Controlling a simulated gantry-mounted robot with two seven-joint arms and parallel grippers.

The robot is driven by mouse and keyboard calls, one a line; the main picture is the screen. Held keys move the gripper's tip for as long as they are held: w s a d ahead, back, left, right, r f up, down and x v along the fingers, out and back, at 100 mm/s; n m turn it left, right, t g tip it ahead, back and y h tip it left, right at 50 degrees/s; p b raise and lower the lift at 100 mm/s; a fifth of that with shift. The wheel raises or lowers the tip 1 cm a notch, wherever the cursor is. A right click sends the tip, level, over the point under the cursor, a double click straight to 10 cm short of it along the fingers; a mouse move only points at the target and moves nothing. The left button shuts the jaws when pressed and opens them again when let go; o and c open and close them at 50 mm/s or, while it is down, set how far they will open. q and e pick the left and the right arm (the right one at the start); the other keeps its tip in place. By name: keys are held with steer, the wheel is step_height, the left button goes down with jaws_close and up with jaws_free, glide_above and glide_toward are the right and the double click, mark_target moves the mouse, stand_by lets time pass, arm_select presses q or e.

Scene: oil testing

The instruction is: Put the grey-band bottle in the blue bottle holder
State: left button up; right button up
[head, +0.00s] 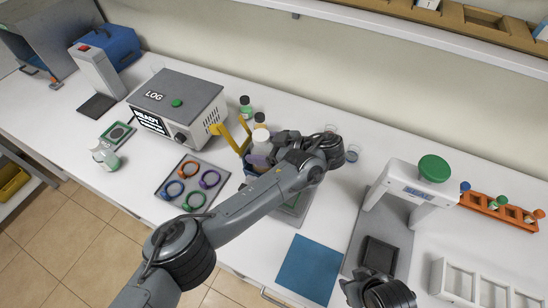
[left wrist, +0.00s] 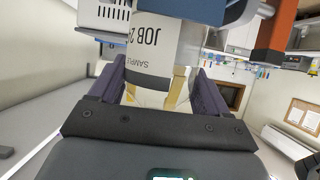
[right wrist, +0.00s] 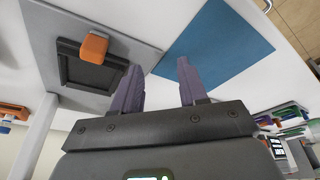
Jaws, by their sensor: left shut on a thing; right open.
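My left gripper (head: 265,155) is shut on a white bottle (head: 262,141) at the holder. In the left wrist view the bottle (left wrist: 165,50) is between the purple fingers (left wrist: 158,85), with "JOB" and "SAMPLE" lettering and a dark grey edge band. My right gripper (right wrist: 160,82) is open and empty, over the table by the grey stand.
Dark-capped bottles (head: 245,106) stand behind the holder. A grey tray with coloured rings (head: 190,184) and the LOG machine (head: 178,104) are to the left. A blue mat (head: 309,268), a grey stand with a green knob (head: 434,168) and an orange rack (head: 500,208) are to the right.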

arm_select(q)
steer(key=shift+f, duration=0.75)
arm_select(e)
steer(key=shift+s+d+f, duration=0.1)
steer(key=shift+f, duration=0.6)
arm_select(q)
steer(key=shift+f+b, duration=1.2)
steer(key=shift+f, duration=0.45)
arm_select(e)
steer(key=shift+s+d+f, duration=0.1)
steer(key=shift+d+f, duration=0.15)
steer(key=shift+f, duration=0.65)
arm_select(q)
steer(key=shift+f, duration=0.2)
arm_select(e)
steer(key=shift+f, duration=0.2)
arm_select(q)
steer(key=o, duration=1.1)
arm_select(e)
steer(key=shift+r, duration=0.1)
arm_select(q)
steer(key=shift+r, duration=0.15)
arm_select(e)
steer(key=shift+r, duration=0.1)
